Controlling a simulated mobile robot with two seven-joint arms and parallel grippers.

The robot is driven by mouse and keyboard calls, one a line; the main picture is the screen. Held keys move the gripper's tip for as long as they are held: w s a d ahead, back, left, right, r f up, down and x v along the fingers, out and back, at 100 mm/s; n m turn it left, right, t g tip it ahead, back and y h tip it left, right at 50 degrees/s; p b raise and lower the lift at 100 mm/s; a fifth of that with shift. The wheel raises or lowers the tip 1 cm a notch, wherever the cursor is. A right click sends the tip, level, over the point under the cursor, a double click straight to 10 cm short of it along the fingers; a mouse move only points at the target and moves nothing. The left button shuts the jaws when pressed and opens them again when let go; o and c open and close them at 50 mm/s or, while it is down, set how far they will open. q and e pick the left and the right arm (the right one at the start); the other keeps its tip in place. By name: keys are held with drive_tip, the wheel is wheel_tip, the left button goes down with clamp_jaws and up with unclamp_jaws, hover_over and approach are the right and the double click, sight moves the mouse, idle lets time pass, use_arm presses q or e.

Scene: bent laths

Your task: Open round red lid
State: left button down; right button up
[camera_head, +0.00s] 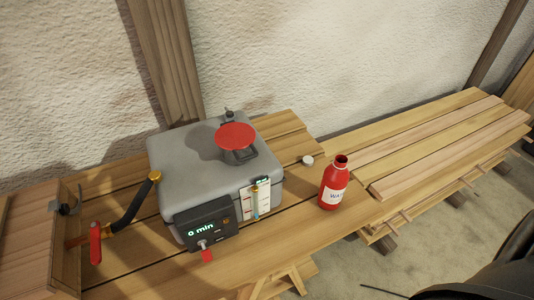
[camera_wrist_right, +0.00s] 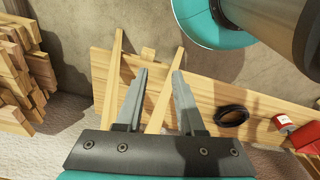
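The round red lid (camera_head: 236,136) sits on top of a grey metal box (camera_head: 190,160), which stands on the wooden bench. The lid lies flat over a raised grey fitting and looks closed. My right gripper (camera_wrist_right: 159,76) shows in the right wrist view with its two fingers apart and nothing between them. It points at wooden laths and a board, away from the lid. Neither gripper shows in the head view. A dark rounded shape at its lower right corner is unclear.
A red bottle (camera_head: 334,183) stands right of the box, near a small white cap (camera_head: 308,160). A black hose (camera_head: 132,206) and red-handled valve (camera_head: 95,243) are at left. The control panel (camera_head: 205,228) reads "0 min". Boards (camera_head: 430,145) lie at right. A black ring (camera_wrist_right: 231,116) lies on wood.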

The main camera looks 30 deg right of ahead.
drive_tip(key=w+r+n+t+p, duration=0.1)
drive_tip(key=w+r+p, duration=0.3)
drive_tip(key=r, duration=0.9)
drive_tip(key=w+r+t+p, duration=0.1)
drive_tip(key=w+r+p, duration=0.25)
drive_tip(key=r, duration=0.85)
drive_tip(key=w+r+n+t+p, duration=0.1)
drive_tip(key=w+r+p, duration=0.3)
drive_tip(key=r, duration=0.9)
drive_tip(key=n+t+b, duration=0.4)
drive_tip(key=n+t, duration=0.3)
drive_tip(key=n, duration=0.7)
approach(249, 158)
drive_tip(key=x, duration=0.8)
drive_tip(key=shift+w+f+b, duration=0.25)
drive_tip(key=shift+b, duration=0.05)
drive_tip(key=shift+w+f, duration=0.3)
drive_tip(key=shift+w, duration=0.3)
